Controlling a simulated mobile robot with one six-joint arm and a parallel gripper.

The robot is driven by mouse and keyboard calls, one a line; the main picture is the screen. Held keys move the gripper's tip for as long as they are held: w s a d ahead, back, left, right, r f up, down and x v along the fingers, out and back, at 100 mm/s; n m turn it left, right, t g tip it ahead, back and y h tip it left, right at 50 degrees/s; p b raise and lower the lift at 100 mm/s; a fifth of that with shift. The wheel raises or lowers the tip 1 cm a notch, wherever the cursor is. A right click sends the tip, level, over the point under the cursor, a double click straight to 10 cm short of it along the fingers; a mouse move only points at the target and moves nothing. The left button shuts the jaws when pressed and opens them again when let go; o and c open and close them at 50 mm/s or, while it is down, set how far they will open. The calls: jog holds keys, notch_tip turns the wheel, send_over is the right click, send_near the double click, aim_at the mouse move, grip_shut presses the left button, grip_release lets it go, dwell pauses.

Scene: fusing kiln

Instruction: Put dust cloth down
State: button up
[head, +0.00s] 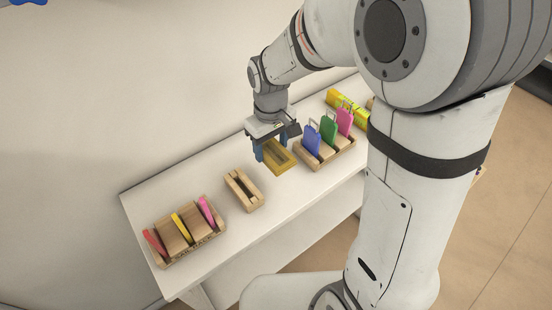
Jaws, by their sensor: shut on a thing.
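My gripper (271,151) is over the middle of the white shelf, pointing down, with its blue fingers shut on a yellow piece that I take to be the dust cloth (281,164). The yellow piece shows just below and right of the fingers. Part of it is hidden by the gripper. I cannot tell whether it touches the shelf top or hangs a little above it.
The white shelf (154,195) runs along a wall. A small wooden frame (243,190) stands left of my gripper. A wooden rack (190,250) with coloured pieces is at far left. Another rack (337,154) holds blue, green and pink handled pieces, near a yellow box (345,106).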

aim_at(272, 163)
notch_tip(272, 163, down, 7)
jog(key=shift+d+r, duration=0.1)
jog(key=shift+r, duration=0.05)
dwell(0.4)
jog(key=shift+f, duration=0.25)
jog(key=o, duration=0.9)
jog(key=shift+r, duration=0.1)
